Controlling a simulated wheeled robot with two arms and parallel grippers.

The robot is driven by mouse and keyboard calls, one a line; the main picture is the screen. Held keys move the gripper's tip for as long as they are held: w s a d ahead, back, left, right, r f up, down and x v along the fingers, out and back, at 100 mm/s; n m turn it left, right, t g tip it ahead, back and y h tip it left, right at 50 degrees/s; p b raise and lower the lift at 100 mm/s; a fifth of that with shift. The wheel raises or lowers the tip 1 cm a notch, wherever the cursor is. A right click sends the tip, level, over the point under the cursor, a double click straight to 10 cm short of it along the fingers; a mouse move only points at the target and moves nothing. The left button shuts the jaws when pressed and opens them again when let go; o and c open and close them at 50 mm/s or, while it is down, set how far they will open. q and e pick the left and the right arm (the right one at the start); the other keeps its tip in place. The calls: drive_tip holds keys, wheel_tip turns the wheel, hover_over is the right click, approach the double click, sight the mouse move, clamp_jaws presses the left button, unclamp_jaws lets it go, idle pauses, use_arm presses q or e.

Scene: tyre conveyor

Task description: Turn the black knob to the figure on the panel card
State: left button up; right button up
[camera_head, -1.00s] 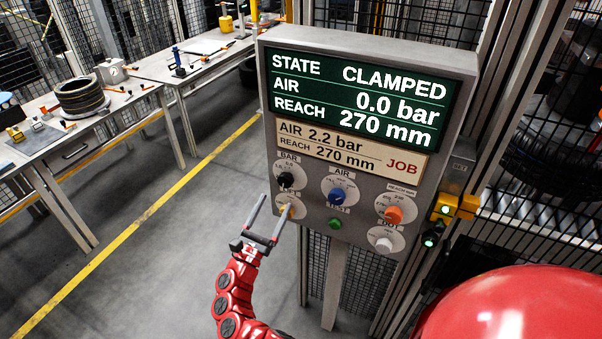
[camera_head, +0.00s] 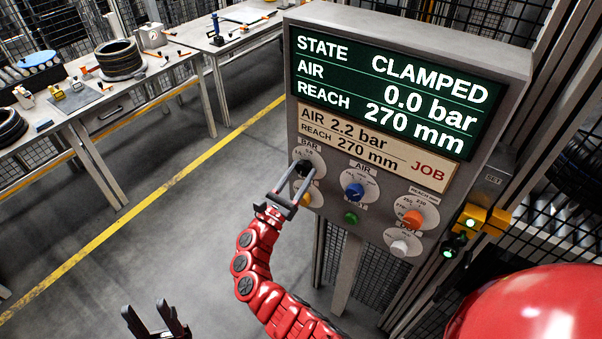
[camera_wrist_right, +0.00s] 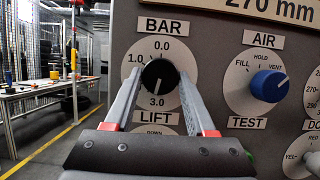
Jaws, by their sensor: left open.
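The black knob (camera_head: 304,168) sits on a white dial under the BAR label. In the right wrist view the black knob (camera_wrist_right: 159,75) has a white mark pointing down towards 3.0; 0.0 and 1.0 are also printed. The panel card (camera_head: 350,138) reads AIR 2.2 bar, REACH 270 mm, JOB. The display (camera_head: 380,95) reads CLAMPED, AIR 0.0 bar, REACH 270 mm. My right gripper (camera_head: 304,168) is open, its fingers on either side of the black knob; I cannot tell whether they touch it. My left gripper (camera_head: 158,315) is open and empty, low at the left.
A blue knob (camera_head: 354,191), an orange knob (camera_head: 412,217), a white knob (camera_head: 399,247) and a green button (camera_head: 351,217) are close by on the panel. A yellow knob (camera_head: 305,199) lies just below the right fingers. Workbenches stand at the left; the floor between is clear.

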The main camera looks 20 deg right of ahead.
clamp_jaws()
drive_tip(key=shift+a+f+m+g+h+b, duration=0.1)
drive_tip(key=shift+f+m+g+h+b, duration=0.15)
drive_tip(key=shift+m+b, duration=0.55)
drive_tip(key=m+g+b, duration=0.1)
drive_tip(key=m+b, duration=0.2)
drive_tip(key=m+g+h+b, duration=0.1)
drive_tip(key=m+g+b, duration=0.1)
drive_tip(key=m+b, duration=0.1)
drive_tip(key=shift+w+r+m+h+b, duration=0.15)
drive_tip(key=shift+m+h+b, duration=0.2)
drive_tip(key=shift+b, duration=0.3)
drive_tip(key=shift+a+r+m+g+b, duration=0.1)
drive_tip(key=shift+r+m+g+b, duration=0.05)
drive_tip(key=shift+m+g+b, duration=0.7)
drive_tip(key=o, duration=0.5)
unclamp_jaws()
drive_tip(key=shift+o, duration=0.2)
